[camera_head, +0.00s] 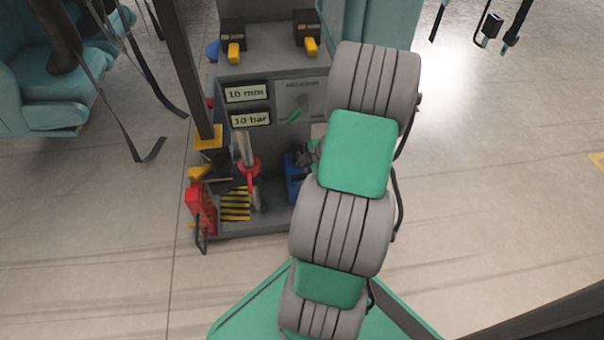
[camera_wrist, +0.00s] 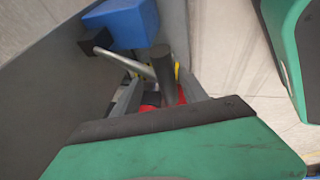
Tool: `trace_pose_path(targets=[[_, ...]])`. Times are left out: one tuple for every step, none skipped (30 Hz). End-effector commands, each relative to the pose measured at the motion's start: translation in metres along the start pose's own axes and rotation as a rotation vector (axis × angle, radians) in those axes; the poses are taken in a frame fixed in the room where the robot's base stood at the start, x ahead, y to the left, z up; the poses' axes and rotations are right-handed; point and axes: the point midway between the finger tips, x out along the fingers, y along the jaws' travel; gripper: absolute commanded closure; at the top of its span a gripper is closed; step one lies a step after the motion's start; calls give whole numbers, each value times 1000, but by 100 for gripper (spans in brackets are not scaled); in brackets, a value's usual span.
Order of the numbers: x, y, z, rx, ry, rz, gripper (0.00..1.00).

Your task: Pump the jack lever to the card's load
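Two cards on the grey cabinet read "10 mm" (camera_head: 246,93) and "10 bar" (camera_head: 250,119). A jack-like device with a silver column and red collar (camera_head: 248,168) stands on the low shelf, above a yellow-black striped plate (camera_head: 235,206). In the wrist view, a dark upright bar (camera_wrist: 167,76), perhaps the lever, stands in front of red parts. A thin metal rod with a black block (camera_wrist: 96,43) runs beside it. My gripper (camera_wrist: 160,88) has its grey fingers apart around the dark bar, with gaps showing; contact is unclear.
A panel with a green pointer (camera_head: 293,117) is beside the cards. Two black boxes with yellow tabs (camera_head: 232,38) sit on top. A red container (camera_head: 202,208) and a blue block (camera_head: 293,180) flank the shelf. Teal seats (camera_head: 50,85) are left; floor is open right.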

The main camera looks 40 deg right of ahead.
Motion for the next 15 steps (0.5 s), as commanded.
trace_pose_path(targets=[[0, 0, 0, 0, 0, 0, 54], [0, 0, 0, 0, 0, 0, 56], [0, 0, 0, 0, 0, 0, 60], [0, 0, 0, 1, 0, 0, 62], [0, 0, 0, 1, 0, -1, 65], [0, 0, 0, 1, 0, -1, 68], [0, -1, 0, 1, 0, -1, 70], [0, -1, 0, 2, 0, -1, 73], [0, -1, 1, 2, -1, -1, 76], [0, -1, 1, 2, -1, -2, 78], [0, -1, 1, 3, -1, -2, 81], [0, -1, 1, 3, -1, -2, 84], [0, -1, 1, 3, -1, -2, 87], [0, -1, 1, 3, -1, -2, 89], [0, -1, 1, 4, -1, -3, 92]])
